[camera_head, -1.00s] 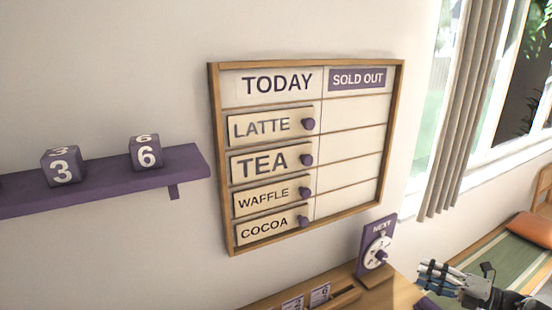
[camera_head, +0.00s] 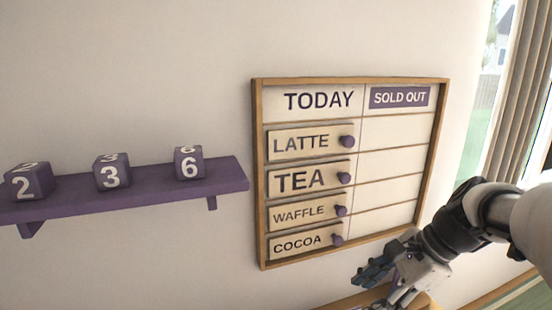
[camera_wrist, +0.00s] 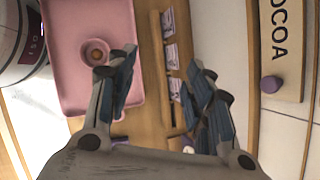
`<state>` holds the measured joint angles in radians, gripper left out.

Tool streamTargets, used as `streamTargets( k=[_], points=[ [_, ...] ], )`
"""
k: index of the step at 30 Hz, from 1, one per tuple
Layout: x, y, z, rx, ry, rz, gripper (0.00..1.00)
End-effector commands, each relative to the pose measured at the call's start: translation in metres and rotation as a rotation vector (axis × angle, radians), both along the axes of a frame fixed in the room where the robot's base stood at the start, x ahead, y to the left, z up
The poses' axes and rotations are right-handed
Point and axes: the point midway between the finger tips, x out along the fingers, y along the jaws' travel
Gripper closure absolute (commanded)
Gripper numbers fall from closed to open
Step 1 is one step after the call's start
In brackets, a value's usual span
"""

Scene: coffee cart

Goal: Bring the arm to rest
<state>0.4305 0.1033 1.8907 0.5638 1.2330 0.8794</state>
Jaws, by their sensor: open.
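My gripper (camera_head: 381,287) is at the lower right in the head view, in front of the wall below the menu board (camera_head: 257,180). In the wrist view my gripper (camera_wrist: 160,88) has its two fingers spread, with nothing between them but the view of the counter. It is open and empty. The fingertips look apart from the board.
A purple shelf (camera_head: 120,202) with number cubes is at the left. The board's tiles, including COCOA (camera_head: 297,243), sit in the TODAY column. The wrist view shows a pink tray (camera_wrist: 70,40) with a small cup (camera_wrist: 96,52), and a wooden card rack (camera_wrist: 157,60).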

Motion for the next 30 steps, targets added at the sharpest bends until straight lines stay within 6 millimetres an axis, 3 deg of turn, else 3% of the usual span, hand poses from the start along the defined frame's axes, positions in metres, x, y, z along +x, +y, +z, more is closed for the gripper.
streamTargets(
  k=[1,6,15,21,30],
  points=[
    [-0.018,0.013,0.006,-0.067,-0.048,0.098,0.53],
    [-0.073,0.037,0.011,-0.283,-0.192,0.436,0.53],
    [-0.156,0.049,0.000,-0.646,-0.423,1.034,0.53],
    [-0.182,0.046,-0.011,-0.802,-0.512,1.294,0.53],
    [-0.188,0.044,-0.014,-0.844,-0.532,1.361,0.53]
  ],
)
